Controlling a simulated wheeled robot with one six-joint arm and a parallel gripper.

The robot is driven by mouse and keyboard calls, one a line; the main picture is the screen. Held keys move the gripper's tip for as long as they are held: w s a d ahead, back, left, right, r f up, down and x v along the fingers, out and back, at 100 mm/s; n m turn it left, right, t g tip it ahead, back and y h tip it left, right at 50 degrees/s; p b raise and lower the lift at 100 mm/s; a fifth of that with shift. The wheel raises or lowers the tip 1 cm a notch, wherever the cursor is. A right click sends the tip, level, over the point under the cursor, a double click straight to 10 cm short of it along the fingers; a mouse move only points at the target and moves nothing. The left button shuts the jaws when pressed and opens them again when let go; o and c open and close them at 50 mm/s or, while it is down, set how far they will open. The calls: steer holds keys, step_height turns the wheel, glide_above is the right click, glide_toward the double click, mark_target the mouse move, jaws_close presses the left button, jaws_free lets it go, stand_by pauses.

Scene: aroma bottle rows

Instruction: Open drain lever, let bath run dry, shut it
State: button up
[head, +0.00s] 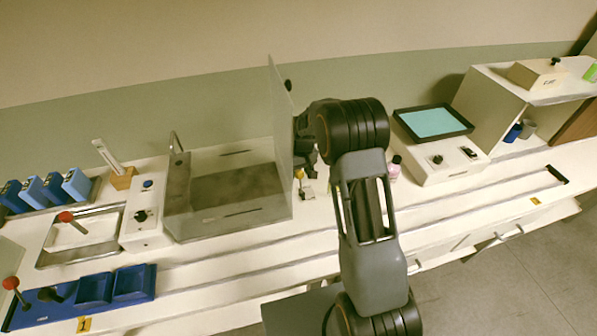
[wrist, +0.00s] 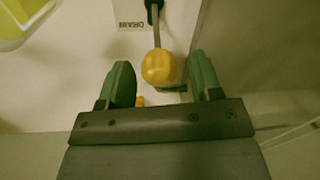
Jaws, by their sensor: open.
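The drain lever (wrist: 155,35) is a thin metal rod ending in a round yellow knob (wrist: 160,67), beside a small plate marked DRAIN (wrist: 132,15). My gripper (wrist: 160,72) is open, with one green finger on each side of the knob; I cannot tell whether either touches it. In the head view the yellow knob (head: 299,174) shows just below my gripper (head: 306,152), whose fingers are partly hidden by my arm. The steel basin (head: 184,215), which looks like the bath, lies left of the lever. Its floor looks dark; I cannot tell the liquid level.
A clear upright panel (head: 281,110) stands between basin and my gripper. A pink bottle (head: 393,170) and a white device with a teal-topped tray (head: 432,122) are to the right. A control box (head: 146,213), red-knobbed tray (head: 88,254) and blue holders (head: 60,186) are left.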

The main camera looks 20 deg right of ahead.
steer(key=shift+f, duration=0.25)
steer(key=shift+c, duration=0.2)
jaws_close()
stand_by(0.3)
